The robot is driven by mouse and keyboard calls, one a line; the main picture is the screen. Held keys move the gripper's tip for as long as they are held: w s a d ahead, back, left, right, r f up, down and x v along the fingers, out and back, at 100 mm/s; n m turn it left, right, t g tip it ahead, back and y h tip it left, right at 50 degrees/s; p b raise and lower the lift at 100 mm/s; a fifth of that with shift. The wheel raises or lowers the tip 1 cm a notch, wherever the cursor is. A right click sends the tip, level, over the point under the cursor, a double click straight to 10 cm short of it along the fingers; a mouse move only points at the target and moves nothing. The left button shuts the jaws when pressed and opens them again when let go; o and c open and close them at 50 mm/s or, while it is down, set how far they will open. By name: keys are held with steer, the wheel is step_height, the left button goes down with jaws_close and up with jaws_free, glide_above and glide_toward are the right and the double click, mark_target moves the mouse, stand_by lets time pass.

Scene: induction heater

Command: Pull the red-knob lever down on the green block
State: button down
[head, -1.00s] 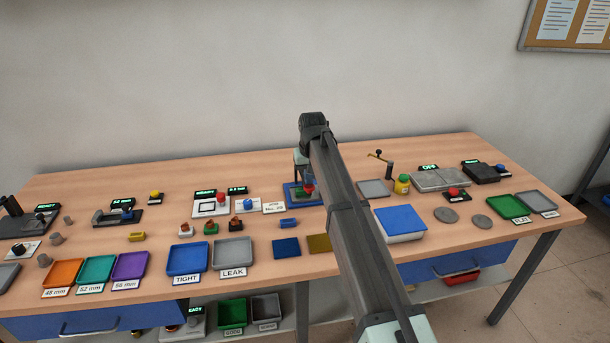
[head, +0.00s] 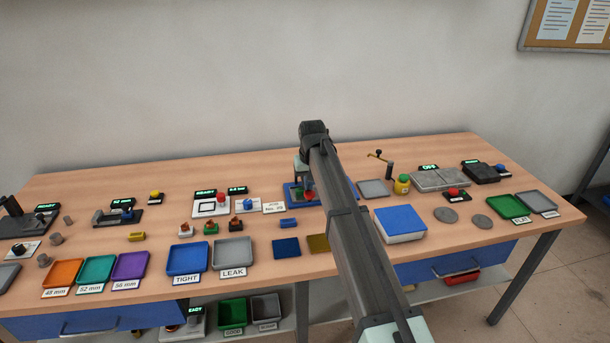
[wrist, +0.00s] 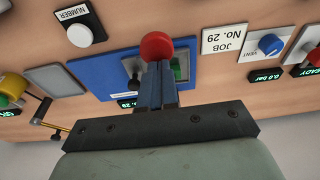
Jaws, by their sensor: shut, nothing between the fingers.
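The red knob (wrist: 156,46) of the lever shows in the wrist view just beyond my fingertips. In the head view the red knob (head: 308,196) is partly behind my arm. The green block (wrist: 181,66) sits beside the fingers on a blue base (wrist: 98,76), mostly hidden by them. My gripper (wrist: 157,68) is shut and empty, with its fingertips against or very close to the knob; I cannot tell whether they touch. The lever's shaft is hidden.
A "JOB No. 29" card (wrist: 223,38) and a blue vent knob (wrist: 269,44) lie on one side of the base. A grey pad (wrist: 53,79), a white-button unit (wrist: 78,30) and a brass crank (wrist: 42,112) lie on the other.

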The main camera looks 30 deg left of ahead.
step_height(320, 180, up, 13)
stand_by(1.3)
stand_by(0.4)
steer(key=s+d+f+m+g+h, duration=0.1)
steer(key=s+d+f+g, duration=0.2)
steer(key=s+d+f, duration=1.7)
steer(key=s+d+f+m+g+h, duration=0.1)
steer(key=s+d+f+m, duration=0.1)
steer(key=d+f, duration=1.25)
steer(key=s+d+f+m+g, duration=0.1)
steer(key=d+f+m+g, duration=0.15)
steer(key=d+f, duration=1.25)
steer(key=s+d+f+m+g, duration=0.1)
steer(key=s+d+f, duration=0.5)
steer(key=s, duration=0.4)
steer(key=s+d+f+m+g, duration=0.1)
steer(key=s+d+f+m, duration=0.1)
steer(key=s+d+f, duration=0.5)
steer(key=s+d, duration=0.2)
steer(key=s, duration=0.2)
steer(key=shift+d+f, duration=0.25)
steer(key=shift+d, duration=0.05)
